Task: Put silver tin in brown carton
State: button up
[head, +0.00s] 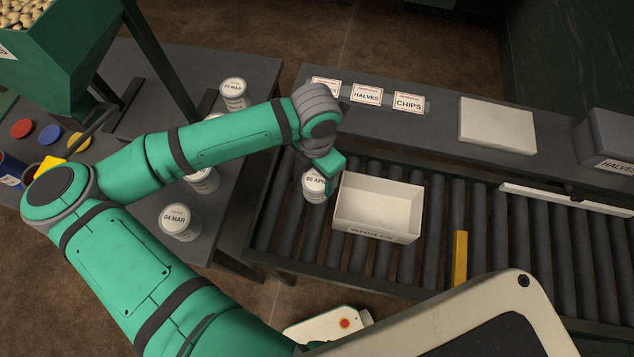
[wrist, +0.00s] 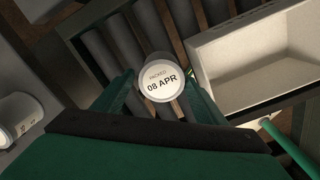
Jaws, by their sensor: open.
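A pale grey-white tin (head: 314,185) with a white lid marked 08 APR is on the roller conveyor; its lid also shows in the wrist view (wrist: 163,83). My gripper (head: 324,182) is open above the tin, with its green fingers on either side of it in the wrist view. I cannot tell whether the fingers touch it. An open cream-white carton (head: 377,227) labelled WHOLES sits on the rollers just right of the tin and looks empty; its wall shows in the wrist view (wrist: 245,38). No carton in view looks clearly brown.
Several similar tins, one marked 04 MAR (head: 179,222), another 25 MAR (head: 233,94), stand on the dark table at left. A grey HALVES box (head: 610,142) is at far right. A CHIPS sign (head: 408,102) and pale slab (head: 496,125) are behind the conveyor. A yellow bar (head: 459,258) is right of the carton.

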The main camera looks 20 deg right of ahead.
aim_at(316, 179)
jog(key=shift+s+f, duration=0.15)
jog(key=shift+f, duration=2.2)
jog(key=c, duration=1)
jog(key=shift+c, duration=0.2)
jog(key=shift+r, duration=0.15)
